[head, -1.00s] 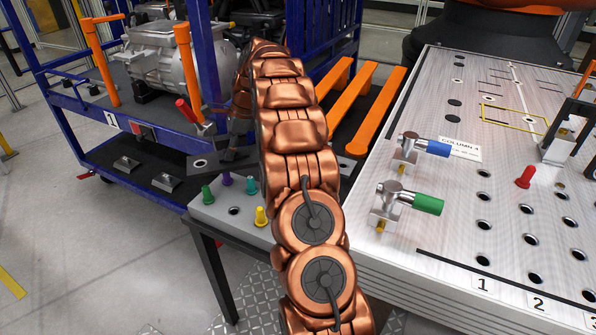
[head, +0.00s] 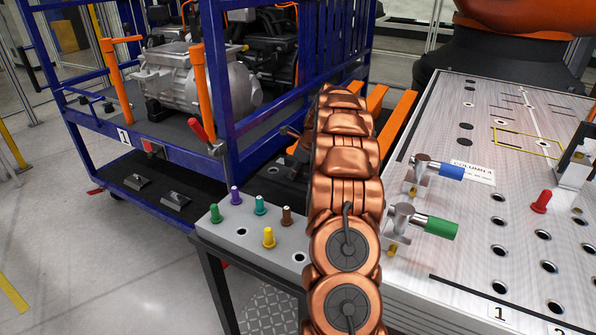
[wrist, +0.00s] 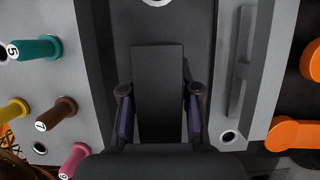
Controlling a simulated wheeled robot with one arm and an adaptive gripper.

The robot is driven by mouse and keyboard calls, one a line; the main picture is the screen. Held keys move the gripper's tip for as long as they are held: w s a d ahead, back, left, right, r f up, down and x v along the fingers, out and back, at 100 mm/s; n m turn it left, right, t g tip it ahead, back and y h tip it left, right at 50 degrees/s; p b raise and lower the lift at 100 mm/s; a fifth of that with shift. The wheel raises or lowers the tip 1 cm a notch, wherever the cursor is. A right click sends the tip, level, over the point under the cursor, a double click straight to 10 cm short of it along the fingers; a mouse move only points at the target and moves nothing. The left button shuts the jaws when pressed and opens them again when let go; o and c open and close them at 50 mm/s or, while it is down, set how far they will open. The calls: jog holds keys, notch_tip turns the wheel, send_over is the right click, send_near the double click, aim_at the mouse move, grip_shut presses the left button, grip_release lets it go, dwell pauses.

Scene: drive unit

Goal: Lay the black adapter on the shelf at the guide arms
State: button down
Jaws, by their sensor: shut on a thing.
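The black adapter (wrist: 158,75) is a flat dark bar in the wrist view, between the two fingers of my gripper (wrist: 160,105), which is shut on it. Dark and grey surfaces show below and around it. I cannot tell whether it touches them. In the head view my copper arm hides most of the gripper and adapter. Orange guide arms (head: 395,118) lie just right of and behind my arm. Orange parts also show at the right edge of the wrist view (wrist: 298,134). The shelf itself cannot be told clearly from the dark surfaces there.
A grey stand (head: 222,232) with several coloured pegs is left of my arm. A blue cart (head: 233,100) carries a silver motor (head: 185,80) behind it. A perforated metal table (head: 470,240) with blue-handled (head: 450,171) and green-handled (head: 440,228) clamps is close on the right.

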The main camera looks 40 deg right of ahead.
aim_at(309, 163)
jog(key=shift+f+p, duration=0.7)
jog(key=shift+f, duration=3)
jog(key=c, duration=0.8)
grip_release()
jog(key=shift+f, duration=0.15)
jog(key=shift+c, duration=0.2)
jog(key=b+v, duration=0.2)
jog(key=v, duration=1)
